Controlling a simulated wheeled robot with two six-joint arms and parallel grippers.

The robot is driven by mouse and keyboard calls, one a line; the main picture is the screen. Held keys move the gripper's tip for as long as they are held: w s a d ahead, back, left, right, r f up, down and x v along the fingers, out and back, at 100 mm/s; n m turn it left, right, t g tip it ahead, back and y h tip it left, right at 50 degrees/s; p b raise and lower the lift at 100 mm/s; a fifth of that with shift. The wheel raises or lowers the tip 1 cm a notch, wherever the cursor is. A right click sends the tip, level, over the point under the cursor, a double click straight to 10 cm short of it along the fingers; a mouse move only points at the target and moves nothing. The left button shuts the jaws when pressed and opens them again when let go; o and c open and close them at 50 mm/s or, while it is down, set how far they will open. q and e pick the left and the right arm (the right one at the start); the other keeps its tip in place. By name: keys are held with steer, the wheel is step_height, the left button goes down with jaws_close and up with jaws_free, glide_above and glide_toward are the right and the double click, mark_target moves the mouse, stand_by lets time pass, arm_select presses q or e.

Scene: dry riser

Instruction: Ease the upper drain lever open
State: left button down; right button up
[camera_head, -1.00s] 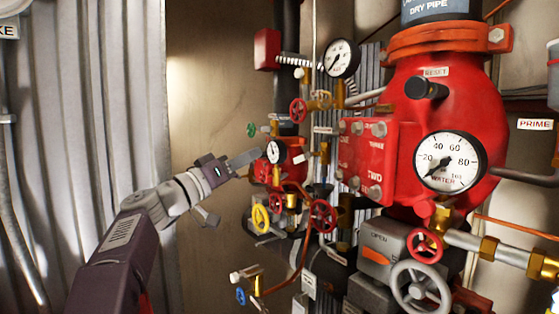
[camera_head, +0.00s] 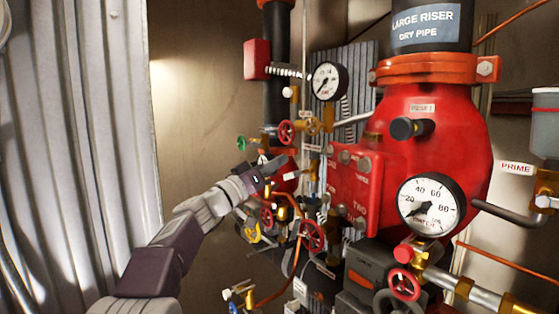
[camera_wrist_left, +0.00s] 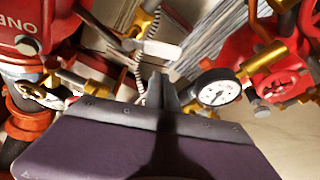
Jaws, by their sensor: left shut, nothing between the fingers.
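My left gripper (camera_head: 279,163) reaches in from the left in the head view, its tip in front of the small red valve body left of the big red valve. Its fingers are shut and empty. In the wrist view its closed fingertips (camera_wrist_left: 161,84) point between brass fittings, beside a small white-faced gauge (camera_wrist_left: 216,92). I cannot tell for sure which part is the upper drain lever. A small pale handle or tag (camera_head: 291,175) shows just below the fingertips; contact cannot be told. My right gripper is not in view.
The big red valve (camera_head: 425,150) with its large gauge (camera_head: 429,205) stands to the right. A red handwheel (camera_head: 286,132), a green knob (camera_head: 241,142), a lower red handwheel (camera_head: 312,236) and copper pipes crowd the gripper. Free room lies left, before the plain wall (camera_head: 200,110).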

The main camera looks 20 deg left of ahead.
arm_select(q)
steer(key=shift+s+d+f, duration=0.15)
steer(key=shift+s+f, duration=0.2)
steer(key=shift+f, duration=0.2)
steer(key=shift+s+d+f, duration=0.15)
steer(key=shift+s+f, duration=0.15)
steer(key=shift+f, duration=0.25)
steer(key=shift+w+f, duration=0.1)
steer(key=shift+w, duration=0.05)
steer(key=shift+f+n+b, duration=0.1)
steer(key=shift+n+b, duration=0.4)
steer(key=shift+n, duration=0.1)
